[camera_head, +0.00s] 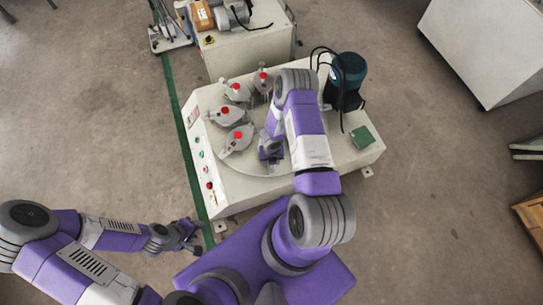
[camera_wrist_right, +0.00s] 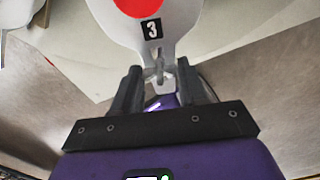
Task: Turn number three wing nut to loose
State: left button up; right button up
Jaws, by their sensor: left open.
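The number three clamp (camera_wrist_right: 152,28), a pale plate with a red disc and a black "3" label, fills the top of the right wrist view. Its wing nut (camera_wrist_right: 158,76) is a small grey metal piece just below the label. My right gripper (camera_wrist_right: 160,84) has its two dark fingers spread, one on each side of the wing nut, with gaps visible. In the head view my right gripper (camera_head: 270,150) is low over the machine's round plate, partly hidden by its arm. My left gripper (camera_head: 190,240) is open and empty, left of the machine's front corner.
The cream machine (camera_head: 350,160) carries several grey clamps with red knobs (camera_head: 238,135), a dark motor (camera_head: 345,75) with cables, and a green box (camera_head: 362,138). Buttons line its left side. A second bench (camera_head: 262,45) stands behind. Floor at left is clear.

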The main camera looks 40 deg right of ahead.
jog(key=shift+c, duration=1.3)
jog(key=shift+n, duration=0.3)
jog(key=n, duration=0.3)
jog(key=shift+n, duration=0.3)
jog(key=n, duration=0.4)
jog(key=shift+n, duration=0.3)
jog(key=n, duration=0.9)
jog(key=o, duration=1.1)
jog(key=shift+c, duration=0.2)
